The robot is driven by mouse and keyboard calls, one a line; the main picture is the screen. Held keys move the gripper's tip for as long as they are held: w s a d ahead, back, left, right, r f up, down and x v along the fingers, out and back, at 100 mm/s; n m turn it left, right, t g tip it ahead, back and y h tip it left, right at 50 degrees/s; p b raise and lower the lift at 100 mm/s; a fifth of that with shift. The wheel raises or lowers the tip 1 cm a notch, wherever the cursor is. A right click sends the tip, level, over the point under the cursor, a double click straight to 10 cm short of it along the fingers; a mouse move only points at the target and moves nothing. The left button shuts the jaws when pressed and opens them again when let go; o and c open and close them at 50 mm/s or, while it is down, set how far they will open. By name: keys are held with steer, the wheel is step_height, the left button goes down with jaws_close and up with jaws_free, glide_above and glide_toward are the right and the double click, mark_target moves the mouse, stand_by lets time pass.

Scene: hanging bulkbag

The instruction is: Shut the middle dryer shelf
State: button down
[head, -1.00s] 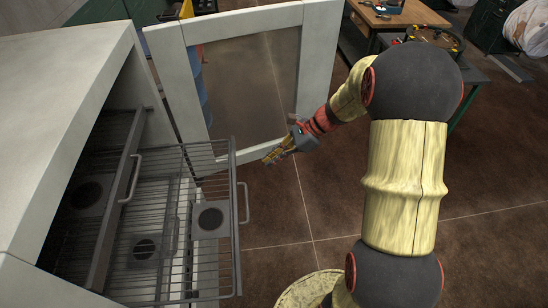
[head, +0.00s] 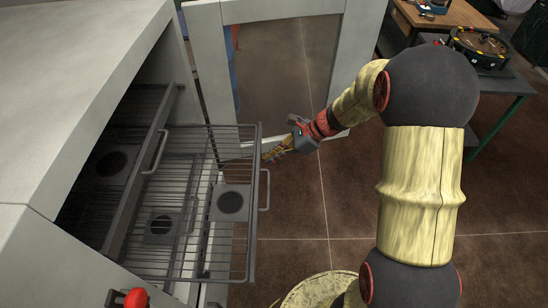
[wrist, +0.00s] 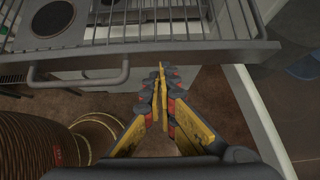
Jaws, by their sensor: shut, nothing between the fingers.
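The dryer's middle shelf, a grey wire rack (head: 231,240), is pulled well out of the white cabinet and carries square plates with dark discs. Its front handle (head: 265,190) sticks out to the right; the handle also shows in the wrist view (wrist: 85,78), left of the fingers. My gripper (head: 268,157) is shut and empty, just outside the far end of the shelf's front rail. In the wrist view my gripper (wrist: 160,76) has its fingertips close to the front rail (wrist: 190,50), right of the handle. I cannot tell whether they touch.
A higher shelf (head: 127,188) sits farther in the white cabinet (head: 70,90). The cabinet's windowed door (head: 212,70) stands open behind my gripper. A red knob (head: 135,298) shows at the bottom. A workbench (head: 455,22) stands at the back right. Brown floor lies right of the shelf.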

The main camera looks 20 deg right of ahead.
mark_target(190, 157)
steer(key=w+a+p, duration=0.1)
steer(key=w+a, duration=0.1)
steer(key=a, duration=0.6)
steer(key=w+a+p, duration=0.1)
steer(key=w+a, duration=0.2)
steer(key=a, duration=0.6)
steer(key=w+a+p, duration=0.2)
steer(key=w+a, duration=0.1)
steer(key=a, duration=0.6)
steer(key=shift+w, duration=0.25)
steer(key=shift+r, duration=0.1)
steer(key=shift+d, duration=0.2)
steer(key=d, duration=0.1)
steer(key=s+d, duration=0.1)
steer(key=d, duration=0.1)
steer(key=d+r+p, duration=0.1)
steer(key=shift+s+d, duration=0.25)
steer(key=p+v, duration=0.1)
steer(key=v, duration=0.7)
steer(key=shift+d+r, duration=0.15)
steer(key=shift+d, duration=0.05)
steer(key=shift+s, duration=0.1)
